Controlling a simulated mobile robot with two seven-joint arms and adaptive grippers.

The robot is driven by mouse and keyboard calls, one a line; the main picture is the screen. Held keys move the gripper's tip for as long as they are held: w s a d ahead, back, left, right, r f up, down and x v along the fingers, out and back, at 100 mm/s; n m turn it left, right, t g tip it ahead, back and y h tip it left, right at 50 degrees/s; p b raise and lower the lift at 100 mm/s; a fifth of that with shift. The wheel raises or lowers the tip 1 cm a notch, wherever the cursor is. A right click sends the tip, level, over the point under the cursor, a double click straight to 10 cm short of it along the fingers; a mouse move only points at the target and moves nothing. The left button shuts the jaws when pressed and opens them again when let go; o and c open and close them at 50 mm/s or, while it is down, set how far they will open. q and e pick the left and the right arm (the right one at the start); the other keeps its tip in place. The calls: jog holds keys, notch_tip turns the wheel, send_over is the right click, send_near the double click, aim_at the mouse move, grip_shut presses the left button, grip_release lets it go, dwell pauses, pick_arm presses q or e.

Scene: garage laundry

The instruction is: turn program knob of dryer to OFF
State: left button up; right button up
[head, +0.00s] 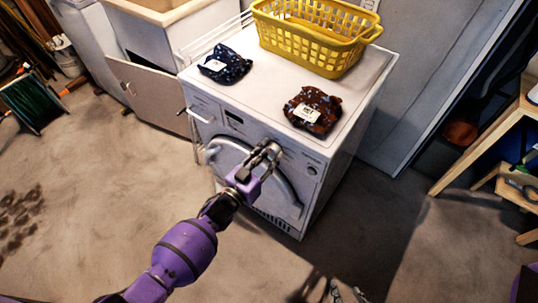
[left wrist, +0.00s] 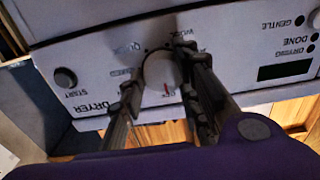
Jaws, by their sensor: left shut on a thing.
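The white dryer (head: 262,205) stands with its front panel towards me. In the left wrist view the panel is upside down, with the word DRYER beside a round white program knob (left wrist: 160,70). A red mark on the knob points to the picture's bottom, near a small label that may read OFF. My left gripper (head: 268,152) is at the panel, its fingers on both sides of the knob and shut on it; it also shows in the left wrist view (left wrist: 158,85). In the head view it hides the knob. My right gripper (head: 347,292) is low at the bottom edge, fingertips apart, empty.
On the dryer top are a yellow basket (head: 310,40), a dark blue bundle (head: 225,65) and a brown bundle (head: 313,108). A START button (left wrist: 65,78) is beside the knob. A wooden table (head: 490,130) stands at right. The floor in front is clear.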

pick_arm(q)
jog(key=shift+s+d+f, duration=0.25)
jog(key=shift+s+f, duration=0.05)
jog(key=shift+f, duration=0.05)
jog(key=o, duration=1)
jog(key=shift+r, duration=0.1)
jog(key=shift+s+a, duration=0.15)
jog(key=shift+a, duration=0.05)
jog(key=v, duration=1.1)
jog(key=shift+s+r, duration=0.2)
pick_arm(e)
jog(key=shift+s+d, duration=0.1)
jog(key=shift+s, duration=0.2)
